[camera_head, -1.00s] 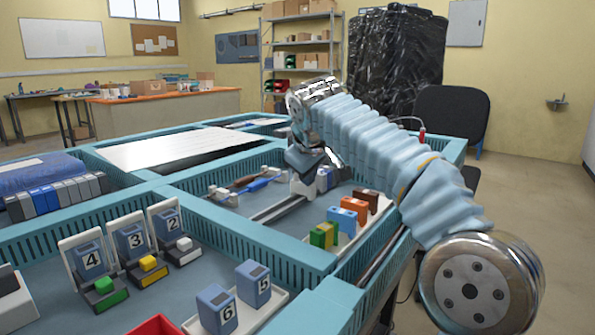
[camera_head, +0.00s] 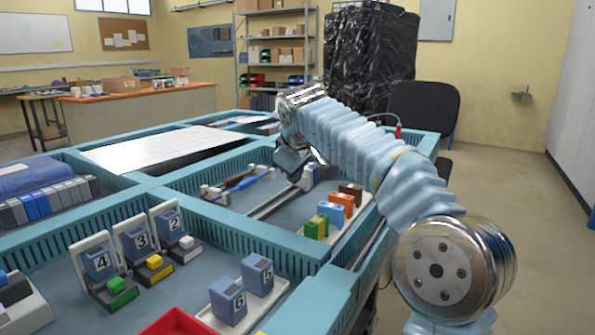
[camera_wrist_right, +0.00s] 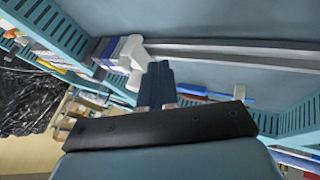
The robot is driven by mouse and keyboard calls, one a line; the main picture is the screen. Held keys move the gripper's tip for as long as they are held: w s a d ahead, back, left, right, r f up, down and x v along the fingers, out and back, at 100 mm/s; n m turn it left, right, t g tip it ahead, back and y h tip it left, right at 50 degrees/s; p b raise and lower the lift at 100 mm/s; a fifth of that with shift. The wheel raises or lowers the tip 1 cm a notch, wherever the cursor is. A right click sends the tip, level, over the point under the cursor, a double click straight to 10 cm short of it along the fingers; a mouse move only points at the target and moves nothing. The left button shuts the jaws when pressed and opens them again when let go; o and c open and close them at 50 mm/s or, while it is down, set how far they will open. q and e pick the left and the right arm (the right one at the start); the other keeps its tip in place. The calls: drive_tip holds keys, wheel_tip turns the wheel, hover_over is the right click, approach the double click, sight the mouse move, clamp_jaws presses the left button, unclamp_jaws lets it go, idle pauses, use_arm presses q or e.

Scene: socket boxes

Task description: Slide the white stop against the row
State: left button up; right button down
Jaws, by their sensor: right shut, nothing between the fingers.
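The white stop (camera_wrist_right: 131,55) shows in the right wrist view at the end of the grey rail (camera_wrist_right: 240,55). It sits beside a short row of grey and blue blocks (camera_wrist_right: 107,50) and looks close against it; I cannot tell if they touch. My right gripper (camera_wrist_right: 157,84) is shut and empty, its dark fingertips just beside the stop. In the head view my right gripper (camera_head: 303,181) is down in the teal-walled compartment, by the rail (camera_head: 272,204). It hides the stop there; part of the row (camera_head: 325,172) shows behind it. My left gripper is out of view.
Brown, orange, blue and green blocks (camera_head: 335,206) stand to the right in the same compartment. A teal slotted wall (camera_head: 245,238) separates it from the front tray with numbered boxes (camera_head: 140,240). A blue-handled tool (camera_head: 256,180) lies behind the rail.

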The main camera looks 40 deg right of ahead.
drive_tip(key=shift+v, duration=1)
drive_tip(key=p+v, duration=0.1)
drive_tip(key=v, duration=0.7)
